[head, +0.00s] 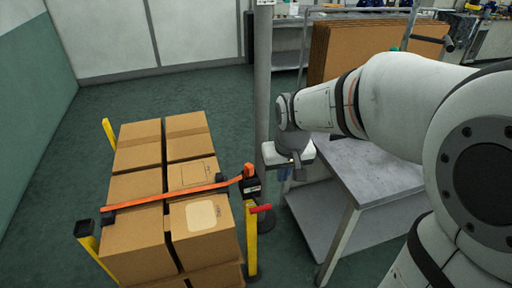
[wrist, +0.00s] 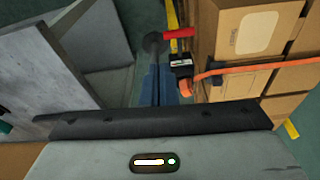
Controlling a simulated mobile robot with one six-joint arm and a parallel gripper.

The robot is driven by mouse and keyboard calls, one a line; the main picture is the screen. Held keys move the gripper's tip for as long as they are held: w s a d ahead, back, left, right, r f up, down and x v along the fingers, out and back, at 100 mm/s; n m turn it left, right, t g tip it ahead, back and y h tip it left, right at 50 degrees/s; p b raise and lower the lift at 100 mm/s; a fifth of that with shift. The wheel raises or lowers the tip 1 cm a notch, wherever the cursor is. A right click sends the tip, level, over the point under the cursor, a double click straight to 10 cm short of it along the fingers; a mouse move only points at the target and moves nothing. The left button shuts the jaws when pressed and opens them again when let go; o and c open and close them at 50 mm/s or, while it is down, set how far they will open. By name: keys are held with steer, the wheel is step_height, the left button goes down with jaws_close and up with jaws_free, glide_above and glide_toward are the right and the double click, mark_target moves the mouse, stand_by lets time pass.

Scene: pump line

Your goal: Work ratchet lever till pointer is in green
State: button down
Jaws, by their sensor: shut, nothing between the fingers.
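An orange strap (head: 175,193) runs across the stacked cartons to a dark ratchet unit (head: 251,187) on their right side. The unit also shows in the wrist view (wrist: 181,66), with a small pale label. A lever with a red grip (head: 261,208) sticks out below the unit; the grip shows in the wrist view (wrist: 178,33). The pointer and green zone are too small to make out. My gripper (head: 285,174) is shut and empty, pointing down to the right of the ratchet, apart from it. Its blue fingers (wrist: 155,88) show in the wrist view.
Yellow posts (head: 251,240) stand at the cartons' (head: 200,228) corners. A grey pole (head: 262,80) rises just behind my gripper. A grey table (head: 365,172) stands close on the right. Flat cardboard (head: 350,48) leans behind it. Green floor (head: 215,85) is clear behind the cartons.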

steer(key=n, duration=0.1)
glide_above(259, 205)
steer(key=s+x, duration=0.1)
steer(key=x, duration=0.3)
steer(key=shift+s+d+r, duration=0.1)
steer(key=shift+s+d, duration=0.05)
steer(key=x, duration=1)
steer(key=shift+s+f, duration=0.15)
steer(key=shift+f, duration=0.1)
steer(key=shift+s+d+f, duration=0.15)
steer(key=shift+s+f, duration=0.6)
steer(key=shift+f, duration=0.15)
steer(key=shift+s+f, duration=0.35)
steer(key=shift+f, duration=0.15)
steer(key=shift+d+f, duration=0.1)
steer(key=shift+f, duration=0.05)
